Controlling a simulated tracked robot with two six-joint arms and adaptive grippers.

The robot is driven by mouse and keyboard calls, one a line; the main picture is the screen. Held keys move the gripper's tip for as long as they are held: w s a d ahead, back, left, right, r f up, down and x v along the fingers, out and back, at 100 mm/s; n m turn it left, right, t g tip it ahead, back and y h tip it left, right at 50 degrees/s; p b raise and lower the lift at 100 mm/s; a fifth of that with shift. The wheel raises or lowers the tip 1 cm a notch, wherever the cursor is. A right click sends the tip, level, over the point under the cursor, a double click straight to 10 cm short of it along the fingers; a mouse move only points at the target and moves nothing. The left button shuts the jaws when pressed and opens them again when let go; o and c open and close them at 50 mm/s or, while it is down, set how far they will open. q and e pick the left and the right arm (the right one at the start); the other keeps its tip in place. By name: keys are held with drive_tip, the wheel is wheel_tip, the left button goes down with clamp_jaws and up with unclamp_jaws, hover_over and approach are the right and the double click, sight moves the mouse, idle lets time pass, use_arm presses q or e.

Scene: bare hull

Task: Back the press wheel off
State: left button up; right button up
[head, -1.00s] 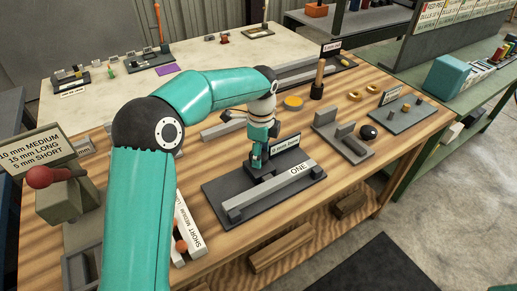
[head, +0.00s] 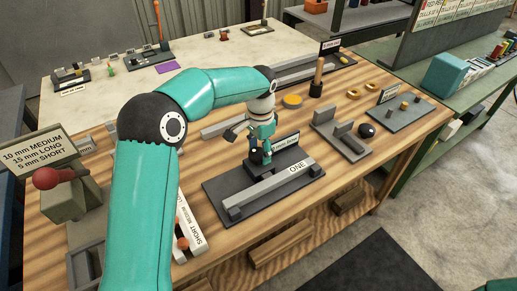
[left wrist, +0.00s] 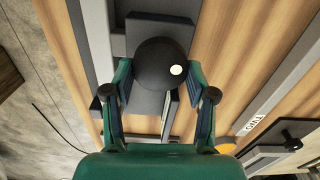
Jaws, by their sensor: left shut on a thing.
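The press wheel shows as a round black knob (left wrist: 158,75) in the left wrist view, between the two fingers of my left gripper (left wrist: 160,92). My left gripper (head: 260,154) is shut on it, one finger on each side. In the head view the gripper reaches down at the back of a dark base plate (head: 232,180). This plate carries a long grey bar (head: 270,188) marked ONE, and a small label stands behind the bar. The gripper hides most of the wheel in the head view. My right gripper is not in view.
A grey fixture (head: 341,140) stands right of the plate, with a black ball (head: 366,130) beside it. A wooden-handled post (head: 318,72) stands behind. A red-knobbed press (head: 62,190) is at the left. Bare wood (head: 225,250) lies along the table's front.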

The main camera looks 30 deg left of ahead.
use_arm(q)
drive_tip(key=n, duration=0.4)
drive_tip(key=shift+w+r+n, duration=0.2)
drive_tip(key=shift+w+n, duration=0.1)
drive_tip(key=shift+n, duration=0.1)
drive_tip(key=n, duration=0.4)
drive_tip(key=shift+a+n, duration=0.2)
drive_tip(key=shift+n, duration=0.1)
drive_tip(key=n, duration=0.2)
drive_tip(key=n+b, duration=0.1)
drive_tip(key=n, duration=0.2)
drive_tip(key=shift+s+a, duration=0.1)
drive_tip(key=shift+a, duration=0.1)
drive_tip(key=n, duration=0.4)
drive_tip(key=shift+s+n, duration=0.1)
drive_tip(key=shift+n, duration=0.2)
drive_tip(key=shift+a, duration=0.1)
drive_tip(key=o, duration=1)
drive_tip(key=shift+o, duration=0.8)
drive_tip(key=shift+f+b, duration=0.1)
drive_tip(key=shift+b, duration=0.2)
